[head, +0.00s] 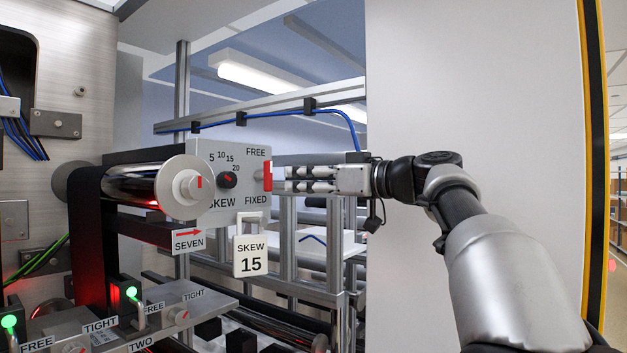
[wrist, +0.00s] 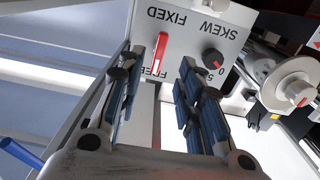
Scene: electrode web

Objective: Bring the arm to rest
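My gripper (head: 276,180) reaches in from the right, level, with its fingertips close to the red lever (head: 267,176) on the grey SKEW panel (head: 237,205). In the wrist view my gripper (wrist: 175,55) has its two fingers spread apart with nothing held between them. The red lever (wrist: 160,52) lies ahead of the gap, between the FREE and FIXED labels. Whether a finger touches it, I cannot tell. My arm (head: 500,265) stretches out from the lower right.
A black SKEW dial (head: 228,180) sits left of the lever, above a hanging SKEW 15 tag (head: 250,256). A shiny roller (head: 140,184) is further left. A white panel (head: 470,80) stands behind my arm. A blue cable (head: 335,113) runs above my gripper.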

